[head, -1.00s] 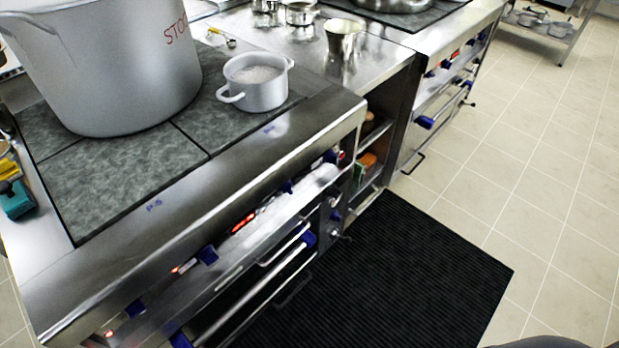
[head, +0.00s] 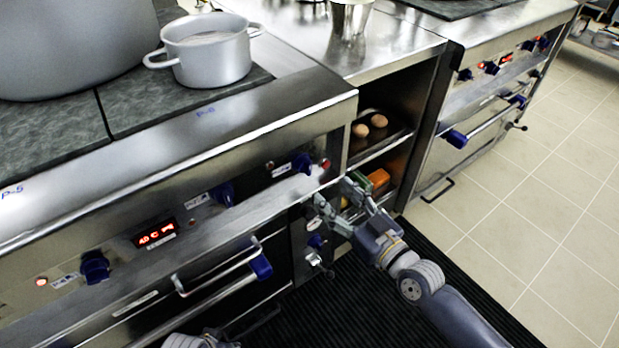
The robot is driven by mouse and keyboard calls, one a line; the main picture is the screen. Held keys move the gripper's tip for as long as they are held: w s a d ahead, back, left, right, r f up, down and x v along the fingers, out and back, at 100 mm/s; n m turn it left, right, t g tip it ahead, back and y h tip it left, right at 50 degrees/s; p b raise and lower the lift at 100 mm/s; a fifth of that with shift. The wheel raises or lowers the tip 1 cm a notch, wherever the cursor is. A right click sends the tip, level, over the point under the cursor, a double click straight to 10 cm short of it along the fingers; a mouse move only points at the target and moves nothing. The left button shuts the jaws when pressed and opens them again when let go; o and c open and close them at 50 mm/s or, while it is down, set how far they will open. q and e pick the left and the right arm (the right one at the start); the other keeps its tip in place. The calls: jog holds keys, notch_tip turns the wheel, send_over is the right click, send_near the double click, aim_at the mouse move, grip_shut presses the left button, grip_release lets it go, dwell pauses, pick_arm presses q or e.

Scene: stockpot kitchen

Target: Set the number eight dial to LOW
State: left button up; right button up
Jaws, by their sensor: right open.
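Several blue dials sit on the front panel of the near range: one at the left (head: 97,267), one in the middle (head: 223,194) and one near the right corner (head: 301,163). A lower blue dial (head: 316,241) is on the narrow panel at the right. The dials' small labels are too small to read, so I cannot tell which one is number eight. My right gripper (head: 335,194) is open and empty, in front of the range's right corner, below and right of the corner dial. Part of my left gripper (head: 200,340) shows at the bottom edge; its fingers are hidden.
A red display (head: 157,236) is lit on the panel. Oven handles (head: 215,270) stick out below. Open shelves (head: 385,145) lie right of the corner. A black mat (head: 345,310) covers the floor.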

aim_at(310, 171)
jog(key=b+x, duration=0.1)
jog(key=x, duration=0.9)
jog(key=shift+w+a, duration=0.1)
jog(key=shift+w, duration=0.15)
pick_arm(q)
notch_tip(310, 171, up, 4)
jog(key=shift+r, duration=0.1)
pick_arm(e)
jog(key=c, duration=1.1)
